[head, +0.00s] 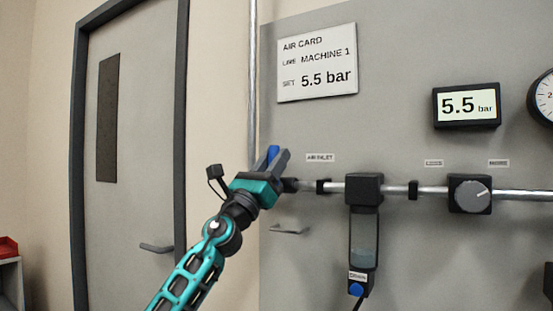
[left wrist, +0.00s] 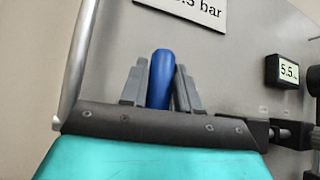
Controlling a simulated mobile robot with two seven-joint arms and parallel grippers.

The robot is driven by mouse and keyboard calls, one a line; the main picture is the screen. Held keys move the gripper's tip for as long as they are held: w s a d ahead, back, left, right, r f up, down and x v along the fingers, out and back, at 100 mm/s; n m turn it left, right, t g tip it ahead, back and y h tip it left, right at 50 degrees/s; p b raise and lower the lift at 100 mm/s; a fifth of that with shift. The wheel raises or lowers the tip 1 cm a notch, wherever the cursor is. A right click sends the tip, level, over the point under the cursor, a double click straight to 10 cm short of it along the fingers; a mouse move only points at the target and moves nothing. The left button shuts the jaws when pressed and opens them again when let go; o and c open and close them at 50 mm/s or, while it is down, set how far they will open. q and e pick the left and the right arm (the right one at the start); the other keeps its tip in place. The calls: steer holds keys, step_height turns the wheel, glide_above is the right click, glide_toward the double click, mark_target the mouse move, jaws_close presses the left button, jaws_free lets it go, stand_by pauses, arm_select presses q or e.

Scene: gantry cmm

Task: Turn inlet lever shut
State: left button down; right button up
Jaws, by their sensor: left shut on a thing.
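The inlet lever (head: 273,153) is blue and sits at the left end of the horizontal pipe, left of the "AIR INLET" label. In the left wrist view the blue lever (left wrist: 160,79) points up between two grey fingers. My left gripper (head: 277,158) is shut on the lever, with one finger on each side of it. The lower part of the lever and the valve body behind it are hidden by the gripper. My right gripper is not in view.
A filter bowl (head: 363,235) hangs below the pipe (head: 331,187), with a round grey knob (head: 470,195) to its right. A digital display (head: 467,106) reads 5.5 bar. A sign (head: 317,70) shows "SET 5.5 bar". A vertical pipe (head: 253,70) runs close left of the gripper.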

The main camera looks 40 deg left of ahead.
arm_select(q)
steer(key=shift+n+y, duration=0.3)
steer(key=shift+n, duration=0.1)
steer(key=c, duration=0.9)
jaws_free()
steer(key=shift+c, duration=0.2)
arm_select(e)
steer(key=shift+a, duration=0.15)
arm_select(q)
steer(key=b+v, duration=0.4)
steer(key=v, duration=0.9)
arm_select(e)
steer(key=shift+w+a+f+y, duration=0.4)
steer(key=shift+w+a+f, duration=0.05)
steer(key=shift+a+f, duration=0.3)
arm_select(q)
steer(key=shift+w+a, duration=0.1)
